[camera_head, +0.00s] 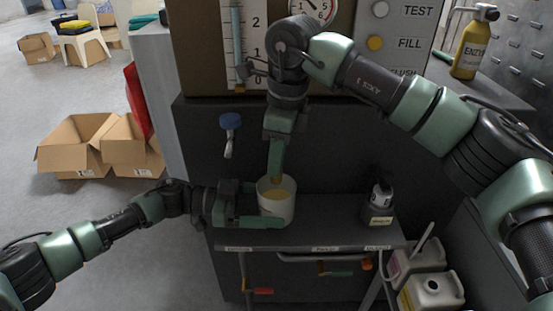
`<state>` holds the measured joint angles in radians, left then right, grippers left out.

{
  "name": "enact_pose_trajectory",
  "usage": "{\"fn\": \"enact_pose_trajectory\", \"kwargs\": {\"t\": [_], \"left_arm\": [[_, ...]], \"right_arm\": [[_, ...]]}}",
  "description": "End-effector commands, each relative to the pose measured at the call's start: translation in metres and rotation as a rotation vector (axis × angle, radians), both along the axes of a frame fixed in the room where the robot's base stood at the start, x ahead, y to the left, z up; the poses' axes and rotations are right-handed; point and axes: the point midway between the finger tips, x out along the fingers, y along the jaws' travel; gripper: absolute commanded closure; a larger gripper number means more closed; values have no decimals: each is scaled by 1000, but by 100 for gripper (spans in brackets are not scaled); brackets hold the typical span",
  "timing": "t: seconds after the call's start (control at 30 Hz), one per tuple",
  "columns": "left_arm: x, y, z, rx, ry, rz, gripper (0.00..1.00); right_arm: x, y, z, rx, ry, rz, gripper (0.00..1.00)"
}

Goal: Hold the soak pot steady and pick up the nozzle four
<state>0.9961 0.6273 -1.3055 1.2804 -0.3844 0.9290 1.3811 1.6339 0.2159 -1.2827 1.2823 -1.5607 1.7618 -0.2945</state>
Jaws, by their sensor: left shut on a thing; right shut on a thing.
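The soak pot (277,209) is a white cup holding yellowish liquid, upright on the grey shelf. My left gripper (255,205) comes from the left and is shut on the pot's side, one finger showing low across its front. My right gripper (276,179) points straight down from above, its tips at the pot's mouth. It is shut on a small brass-toned piece, apparently nozzle four (276,182), mostly hidden by the fingers and the pot.
A blue-handled valve (231,121) sticks out from the panel behind. A yellow bottle (470,47) stands at upper right. White jugs (432,289) are at lower right.

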Motion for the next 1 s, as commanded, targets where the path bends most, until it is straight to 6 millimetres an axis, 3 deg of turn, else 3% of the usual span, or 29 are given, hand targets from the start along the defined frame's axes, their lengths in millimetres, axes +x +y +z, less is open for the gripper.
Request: {"fn": "enact_pose_trajectory", "kwargs": {"t": [0.27,0.3,0.37,0.67,0.77,1.0], "left_arm": [[0,0,1,-1,0,0,45],[0,0,1,-1,0,0,11],[0,0,1,-1,-1,0,0],[1,5,1,0,0,2,0],[1,17,2,1,0,3,0],[1,68,7,2,0,5,0]], "right_arm": [[0,0,1,0,0,0,100],[0,0,1,0,0,0,100],[0,0,1,0,0,0,100],[0,0,1,0,0,0,100],[0,0,1,0,0,0,100],[0,0,1,0,0,0,100]]}}
